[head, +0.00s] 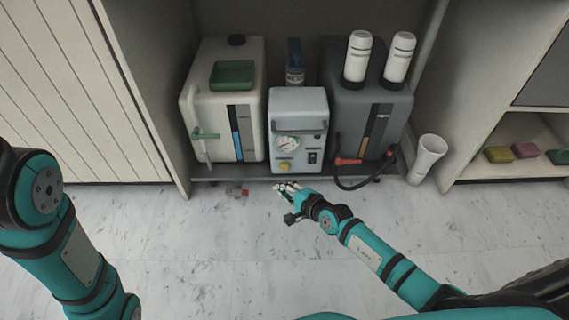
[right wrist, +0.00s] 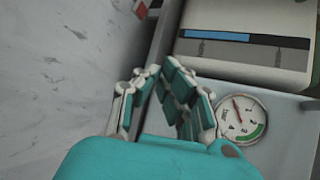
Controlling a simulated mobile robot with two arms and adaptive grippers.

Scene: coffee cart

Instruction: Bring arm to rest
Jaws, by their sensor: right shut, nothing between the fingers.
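My right arm (head: 375,255) reaches in from the lower right in the head view. Its gripper (head: 284,190) is shut and empty, in front of the small grey machine (head: 300,107) with a round gauge. In the right wrist view the fingers (right wrist: 165,75) come together with nothing between them. The gauge (right wrist: 242,118) shows close beside them on the right. My left arm (head: 62,240) is at the left edge of the head view. Its gripper is out of the picture.
A white tank (head: 222,75) and a dark grey tank (head: 350,100) flank the machine on a low shelf. A black hose (head: 345,186) hangs at the front. A white cup-shaped bin (head: 428,158) stands right. The near floor is clear.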

